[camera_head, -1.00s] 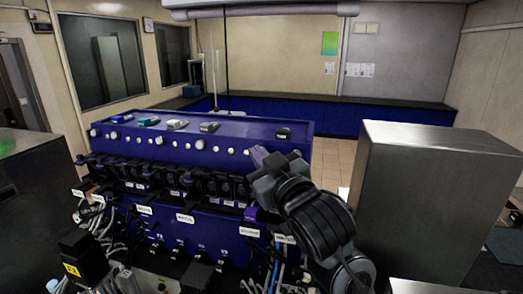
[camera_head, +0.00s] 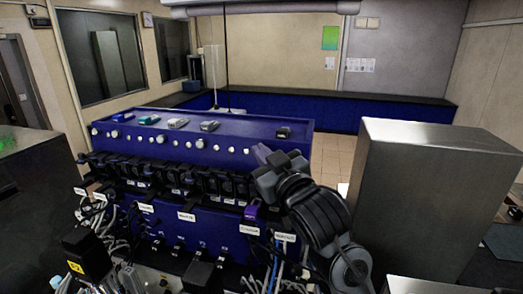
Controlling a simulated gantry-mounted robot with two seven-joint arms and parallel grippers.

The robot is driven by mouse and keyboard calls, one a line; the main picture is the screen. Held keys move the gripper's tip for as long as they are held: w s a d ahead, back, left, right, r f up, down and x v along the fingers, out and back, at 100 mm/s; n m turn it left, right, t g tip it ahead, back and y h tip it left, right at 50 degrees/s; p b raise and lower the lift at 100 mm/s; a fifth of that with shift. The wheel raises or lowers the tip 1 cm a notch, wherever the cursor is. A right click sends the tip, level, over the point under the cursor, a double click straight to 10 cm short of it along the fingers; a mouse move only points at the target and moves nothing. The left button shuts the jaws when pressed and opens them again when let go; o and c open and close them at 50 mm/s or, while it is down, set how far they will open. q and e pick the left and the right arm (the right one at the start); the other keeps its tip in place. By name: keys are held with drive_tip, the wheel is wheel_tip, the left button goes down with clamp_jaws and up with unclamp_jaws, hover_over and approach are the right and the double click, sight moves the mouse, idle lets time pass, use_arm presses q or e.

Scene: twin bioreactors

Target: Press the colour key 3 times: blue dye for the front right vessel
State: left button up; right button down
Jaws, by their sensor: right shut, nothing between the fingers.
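A long blue console (camera_head: 235,133) stands in the middle, with a row of white round knobs along its front edge. Small coloured blocks lie on its top: a teal one (camera_head: 149,119), a pale one (camera_head: 178,123), a grey one (camera_head: 209,126) and a dark one (camera_head: 284,132) at the right end. I cannot tell which part is the colour key. My right gripper (camera_head: 261,153) is shut and empty, at the console's front edge near its right end; I cannot tell whether it touches. I cannot make out the front right vessel. My left gripper is not in view.
A row of black pump-like units (camera_head: 165,177) runs below the console edge, with labels, cables and tubes beneath. A large steel cabinet (camera_head: 420,190) stands close on the right. A dark steel box (camera_head: 25,190) is at the left. Open floor lies behind the console's right end.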

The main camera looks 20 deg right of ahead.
drive_tip(key=s+a, duration=0.1)
drive_tip(key=s+a+r+b, duration=0.1)
drive_tip(key=shift+s, duration=0.4)
idle(0.6)
drive_tip(key=shift+a, duration=0.1)
drive_tip(key=s+a+r+b, duration=0.1)
drive_tip(key=s+a+b, duration=0.2)
drive_tip(key=s, duration=0.1)
drive_tip(key=shift+s+a+r, duration=0.3)
idle(0.3)
